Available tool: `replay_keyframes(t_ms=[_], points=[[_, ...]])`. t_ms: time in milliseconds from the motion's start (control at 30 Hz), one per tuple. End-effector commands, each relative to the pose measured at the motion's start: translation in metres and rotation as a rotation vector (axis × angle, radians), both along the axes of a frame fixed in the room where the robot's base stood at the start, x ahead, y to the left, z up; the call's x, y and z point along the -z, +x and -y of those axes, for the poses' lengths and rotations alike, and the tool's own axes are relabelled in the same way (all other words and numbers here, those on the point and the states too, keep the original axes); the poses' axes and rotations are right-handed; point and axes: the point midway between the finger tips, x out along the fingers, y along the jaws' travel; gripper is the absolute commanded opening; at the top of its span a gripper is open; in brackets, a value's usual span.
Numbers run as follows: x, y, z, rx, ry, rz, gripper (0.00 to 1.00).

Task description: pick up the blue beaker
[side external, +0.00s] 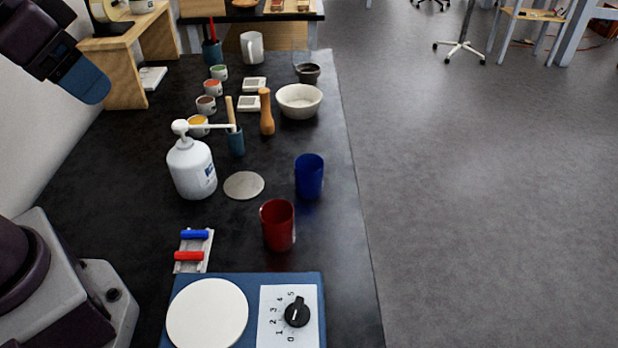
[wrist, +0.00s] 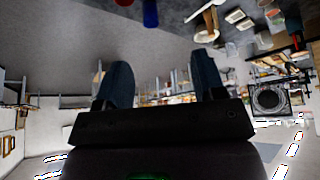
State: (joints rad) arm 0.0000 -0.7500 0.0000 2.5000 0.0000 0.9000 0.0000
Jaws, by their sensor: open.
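The blue beaker (side external: 309,176) stands upright on the black bench in the side view, near the bench's right edge. A red beaker (side external: 277,225) stands in front of it and slightly left, a small gap apart. In the wrist view the blue beaker (wrist: 150,13) shows at the top edge, partly cut off, with a sliver of the red beaker (wrist: 123,2) to its left. My gripper (wrist: 160,68) is open, its two dark blue fingers wide apart with nothing between them. It is well away from the beaker.
A white pump bottle (side external: 191,168) and a pale disc (side external: 243,185) are left of the blue beaker. A hotplate (side external: 253,283) is in front. A white bowl (side external: 299,101), wooden pestle (side external: 266,112) and small pots stand behind. The bench edge is close on the right.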

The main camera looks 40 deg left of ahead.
Motion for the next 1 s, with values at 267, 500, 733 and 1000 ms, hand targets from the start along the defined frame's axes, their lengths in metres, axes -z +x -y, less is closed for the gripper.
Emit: replay_keyframes(t_ms=[267, 500, 733, 1000], points=[[0.0, 0.0, 0.0, 0.0, 0.0, 0.0, 0.91], [-0.003, 0.01, -0.001, 0.037, 0.026, -0.039, 0.91], [-0.006, 0.066, -0.001, 0.218, 0.17, -0.224, 0.91], [0.022, 0.148, 0.007, 0.455, 0.417, -0.474, 0.91]])
